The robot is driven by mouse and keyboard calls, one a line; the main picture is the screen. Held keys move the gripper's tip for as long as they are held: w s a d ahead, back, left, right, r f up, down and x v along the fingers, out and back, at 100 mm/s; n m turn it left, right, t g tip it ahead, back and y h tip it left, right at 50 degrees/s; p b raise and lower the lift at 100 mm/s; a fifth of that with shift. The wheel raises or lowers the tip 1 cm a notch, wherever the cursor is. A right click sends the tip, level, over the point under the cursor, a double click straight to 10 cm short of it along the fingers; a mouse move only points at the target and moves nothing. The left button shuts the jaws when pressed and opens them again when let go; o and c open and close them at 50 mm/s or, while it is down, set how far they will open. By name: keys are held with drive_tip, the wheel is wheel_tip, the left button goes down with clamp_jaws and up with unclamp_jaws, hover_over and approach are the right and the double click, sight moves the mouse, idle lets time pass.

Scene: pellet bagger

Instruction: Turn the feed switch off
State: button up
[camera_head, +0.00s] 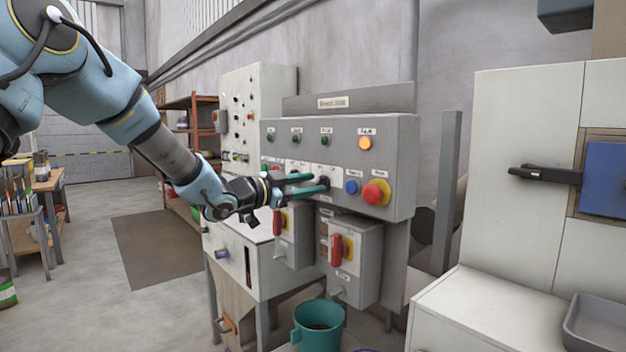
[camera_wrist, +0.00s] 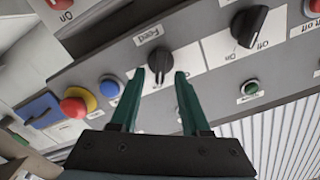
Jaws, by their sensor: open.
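The feed switch (camera_wrist: 159,60) is a black rotary knob under a label reading "Feed" in the wrist view. Its grip bar points down in that picture, toward my gripper. In the head view the knob (camera_head: 324,182) sits on the front of the grey control panel (camera_head: 310,140), partly covered by my fingers. My gripper (camera_wrist: 160,73) is open, its two green fingers on either side of the knob, with gaps visible between fingers and knob. In the head view my gripper (camera_head: 319,181) reaches the panel from the left. I cannot tell whether the fingertips touch the panel.
A blue button (camera_head: 352,187) and a red mushroom button (camera_head: 376,193) on yellow are right of the knob. Another black knob (camera_wrist: 249,26) is close by in the wrist view. Below hang boxes with red handles (camera_head: 337,248). A teal bucket (camera_head: 318,328) stands beneath.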

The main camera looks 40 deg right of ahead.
drive_tip(key=shift+d, duration=0.65)
clamp_jaws()
